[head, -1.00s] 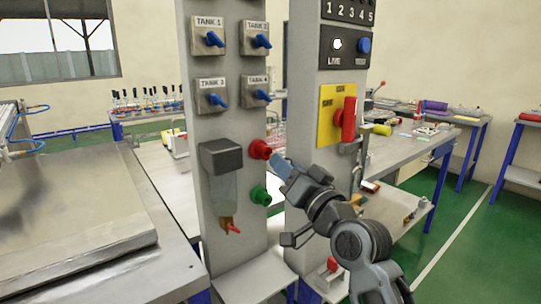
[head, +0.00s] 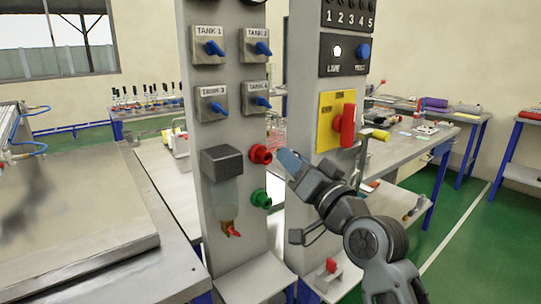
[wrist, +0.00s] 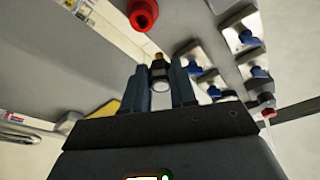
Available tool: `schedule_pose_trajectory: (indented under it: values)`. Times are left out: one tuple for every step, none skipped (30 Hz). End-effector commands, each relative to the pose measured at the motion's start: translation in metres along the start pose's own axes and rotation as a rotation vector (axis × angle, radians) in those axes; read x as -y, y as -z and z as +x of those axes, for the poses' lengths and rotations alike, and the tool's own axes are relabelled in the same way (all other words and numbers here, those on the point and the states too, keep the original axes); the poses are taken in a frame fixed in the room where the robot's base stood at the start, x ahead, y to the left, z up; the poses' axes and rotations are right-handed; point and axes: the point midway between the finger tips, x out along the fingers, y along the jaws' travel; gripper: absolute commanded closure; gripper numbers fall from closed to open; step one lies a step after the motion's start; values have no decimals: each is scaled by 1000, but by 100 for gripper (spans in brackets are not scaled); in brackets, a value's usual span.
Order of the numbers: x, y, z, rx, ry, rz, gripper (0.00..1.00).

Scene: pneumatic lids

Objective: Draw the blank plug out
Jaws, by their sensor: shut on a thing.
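My gripper (head: 281,154) is shut on the blank plug (wrist: 158,72), a small dark piece with a brass tip and a pale round end, held between the two blue-grey fingers in the wrist view. In the head view the plug is too small to make out at the fingertips. The red socket (head: 261,154) sits on the grey post just left of the fingertips, with a gap between them. It also shows at the top of the wrist view (wrist: 142,14), apart from the plug's tip. A green socket (head: 261,198) sits below it.
The grey post carries blue tank valves (head: 212,105) and a filter bowl (head: 225,180) with a red tap. A second post right of it has a yellow plate with a red handle (head: 347,125). A bench (head: 80,235) stands at the left.

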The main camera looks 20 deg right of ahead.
Motion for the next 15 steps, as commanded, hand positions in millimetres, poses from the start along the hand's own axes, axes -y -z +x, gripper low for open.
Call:
schedule_pose_trajectory:
  values:
    - [2, 5, -1, -1, 0, 0, 100]
    - [3, 6, -2, -1, 0, 0, 100]
    - [4, 8, -2, 0, 0, 0, 100]
    - [5, 10, -3, 0, 0, 0, 100]
    - [6, 11, -4, 0, 0, 0, 100]
    - [7, 13, -5, 1, 0, 0, 100]
    - [8, 15, -5, 1, 0, 0, 100]
    - [8, 16, -6, 1, 0, 0, 100]
    - [10, 19, -7, 0, 0, 0, 100]
    - [10, 20, -8, 0, 0, 0, 100]
    - [11, 22, -8, 0, 0, 0, 100]
    - [12, 24, -9, 0, 0, 0, 100]
    - [13, 25, -10, 0, 0, 0, 100]
    - [14, 27, -11, 0, 0, 0, 100]
    - [15, 29, -12, 0, 0, 0, 100]
